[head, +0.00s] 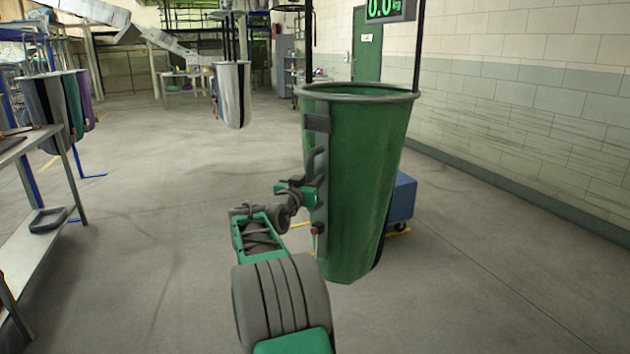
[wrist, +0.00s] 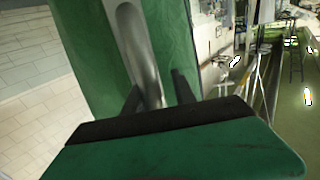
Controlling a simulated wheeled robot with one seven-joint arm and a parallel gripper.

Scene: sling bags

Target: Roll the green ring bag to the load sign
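The green ring bag (head: 360,180) hangs large in the middle of the head view, with a grey rim ring and dark straps going up. It also fills the left of the wrist view (wrist: 80,40). A grey upright handle bar (wrist: 137,45) is on its side. My gripper (head: 308,170) is at the bag's left side, by the handle. In the wrist view its two dark fingers (wrist: 158,92) stand apart with the bar between them; a gap shows at the right finger. The load sign (head: 390,9), reading 0.0 kg, hangs behind the bag, cut by the top edge.
A blue wheeled box (head: 401,200) stands behind the bag at right. A white and dark bag (head: 232,94) hangs farther back. More bags (head: 62,105) hang at left by a grey table (head: 40,250). A tiled wall (head: 530,110) runs along the right. The middle-left floor is clear.

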